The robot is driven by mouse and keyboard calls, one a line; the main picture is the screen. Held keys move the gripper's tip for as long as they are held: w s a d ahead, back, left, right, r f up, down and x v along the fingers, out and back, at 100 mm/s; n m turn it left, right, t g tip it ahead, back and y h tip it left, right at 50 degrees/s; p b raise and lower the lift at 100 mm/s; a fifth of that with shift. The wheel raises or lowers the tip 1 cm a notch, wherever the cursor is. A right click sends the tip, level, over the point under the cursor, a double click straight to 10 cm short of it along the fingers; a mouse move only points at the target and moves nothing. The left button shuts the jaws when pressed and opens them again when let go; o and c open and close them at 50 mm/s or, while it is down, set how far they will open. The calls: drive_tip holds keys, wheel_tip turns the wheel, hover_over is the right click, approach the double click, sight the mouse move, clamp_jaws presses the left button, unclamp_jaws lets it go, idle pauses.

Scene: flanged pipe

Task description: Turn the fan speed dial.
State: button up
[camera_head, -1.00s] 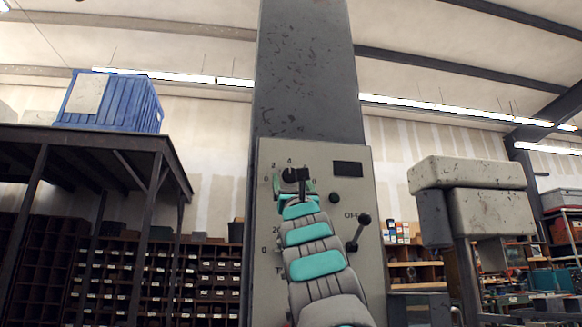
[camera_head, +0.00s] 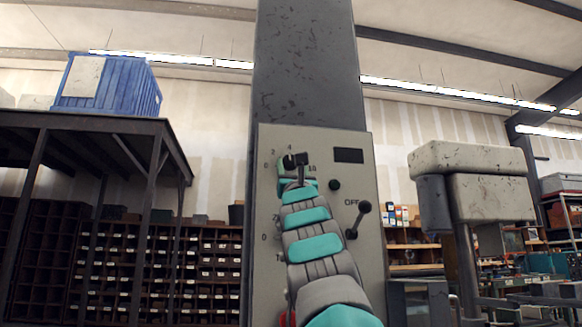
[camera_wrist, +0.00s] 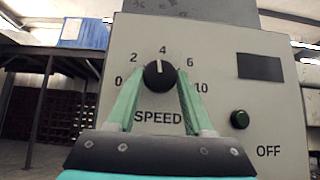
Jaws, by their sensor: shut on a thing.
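The speed dial (camera_wrist: 159,74) is a round black knob with a white pointer line, above the word SPEED in the wrist view. Its line points up, slightly left of the 4. My gripper (camera_wrist: 160,80) has its two green fingers on the left and right sides of the knob and is shut on it. The right finger covers part of the scale between 6 and 10. In the head view my gripper (camera_head: 293,166) is at the upper left of the grey control panel (camera_head: 357,265), and my arm hides much of the dial and panel.
A dark display (camera_wrist: 261,67) and a dark green round button (camera_wrist: 239,120) are right of the dial. A black-knobbed lever (camera_head: 358,220) sticks out near the OFF label. A blue crate (camera_head: 135,90) rests on a raised platform at left.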

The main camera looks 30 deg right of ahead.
clamp_jaws()
drive_tip(key=shift+r+n+y+p, duration=0.15)
drive_tip(key=shift+n+y+p, duration=0.55)
drive_tip(key=shift+n+p, duration=0.1)
drive_tip(key=shift+d+r+n+t+y+p, duration=0.1)
drive_tip(key=shift+n+t+y+p, duration=0.2)
drive_tip(key=shift+n+y+p, duration=0.1)
drive_tip(key=n+y+p, duration=0.2)
drive_tip(key=n+y, duration=0.1)
drive_tip(key=n+y+p, duration=0.3)
drive_tip(key=shift+s+d+r, duration=0.1)
drive_tip(key=shift+d+r, duration=0.1)
drive_tip(key=shift+d+f+n+g+y+p, duration=0.1)
drive_tip(key=shift+n+g+y+p, duration=0.25)
drive_tip(key=shift+n+g+y, duration=0.75)
drive_tip(key=shift+d+f+n+g+y+p, duration=0.1)
drive_tip(key=shift+n+g+y+p, duration=0.25)
drive_tip(key=shift+n+y, duration=1.45)
drive_tip(key=shift+d+f+n+g+y+p, duration=0.1)
drive_tip(key=shift+n+g+y+p, duration=0.45)
drive_tip(key=shift+n, duration=1.65)
drive_tip(key=shift+n+g+y, duration=0.65)
drive_tip(key=shift+n+g, duration=0.15)
drive_tip(key=shift+n, duration=0.2)
drive_tip(key=shift+s+a+r+n+g, duration=0.1)
drive_tip(key=shift+a+r+n+g, duration=0.1)
drive_tip(key=shift+n+g, duration=0.15)
